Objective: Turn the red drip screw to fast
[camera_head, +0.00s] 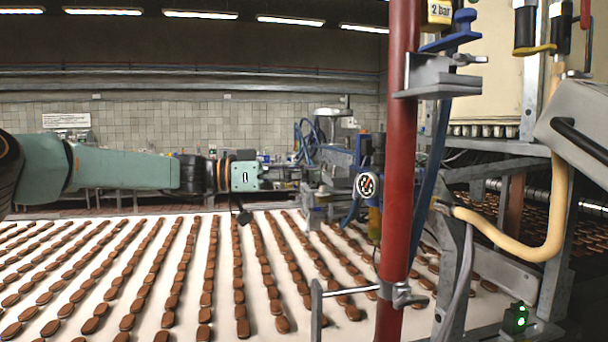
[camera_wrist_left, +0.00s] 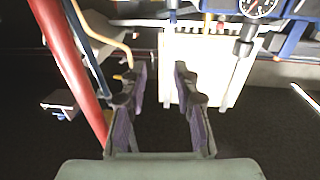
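I cannot pick out the red drip screw for certain in either view. My left arm reaches in from the left in the head view, and my left gripper (camera_head: 282,176) is at its end, above the conveyor and left of the blue machine parts. In the left wrist view the left gripper (camera_wrist_left: 158,76) is open, with two dark fingers well apart and nothing between them. A round pressure gauge (camera_head: 367,186) sits just left of the red post; it also shows at the top of the left wrist view (camera_wrist_left: 258,5). My right gripper is not in view.
A thick red post (camera_head: 400,140) stands right of the left gripper and also crosses the left wrist view (camera_wrist_left: 72,65). A white conveyor (camera_head: 222,270) carries rows of brown biscuits below. A beige hose (camera_head: 520,250) and metal frame fill the right side.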

